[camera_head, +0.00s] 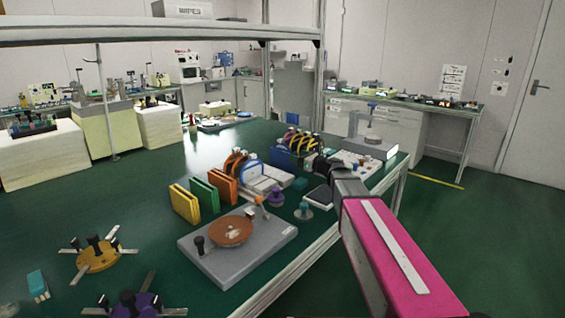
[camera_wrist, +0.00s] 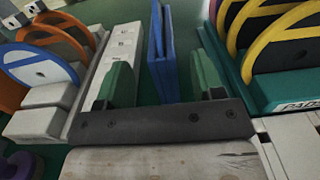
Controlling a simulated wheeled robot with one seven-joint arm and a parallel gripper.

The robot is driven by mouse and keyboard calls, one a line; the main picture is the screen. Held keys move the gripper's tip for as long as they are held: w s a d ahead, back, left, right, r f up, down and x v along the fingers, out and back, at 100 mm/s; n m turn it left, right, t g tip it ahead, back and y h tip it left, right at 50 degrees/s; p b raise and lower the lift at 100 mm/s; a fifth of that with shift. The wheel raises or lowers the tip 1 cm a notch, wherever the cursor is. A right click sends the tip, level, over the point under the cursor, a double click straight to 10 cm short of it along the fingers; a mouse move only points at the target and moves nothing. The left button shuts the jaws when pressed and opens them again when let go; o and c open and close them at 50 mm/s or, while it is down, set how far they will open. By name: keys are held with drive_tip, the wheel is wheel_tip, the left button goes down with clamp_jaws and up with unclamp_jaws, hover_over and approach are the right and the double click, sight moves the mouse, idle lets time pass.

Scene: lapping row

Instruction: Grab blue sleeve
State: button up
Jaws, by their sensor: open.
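The blue sleeve (camera_wrist: 161,52) stands upright as a thin, folded blue panel, seen nearly edge-on in the wrist view. In the head view it shows as a blue piece (camera_head: 284,158) between the two disc racks. My gripper (camera_wrist: 160,78) is open, with one green finger on each side of the sleeve's line. The sleeve's lower end reaches between the fingers, with a gap on both sides; I see no contact. The dark crossbar of my gripper hides what lies below it. In the head view the fingers are too small to make out.
A rack with orange and blue-rimmed discs (camera_wrist: 42,60) stands left, a white block (camera_wrist: 118,48) beside the sleeve, and a yellow-ringed rack (camera_wrist: 280,50) right. Yellow (camera_head: 184,204), green (camera_head: 205,194) and orange (camera_head: 223,184) sleeves stand near a lapping plate (camera_head: 232,231).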

sight(283, 160)
drive_tip(key=shift+f+x, duration=0.2)
drive_tip(key=shift+x, duration=1.3)
drive_tip(key=shift+f+x, duration=0.2)
drive_tip(key=shift+x, duration=1.25)
drive_tip(key=c, duration=1)
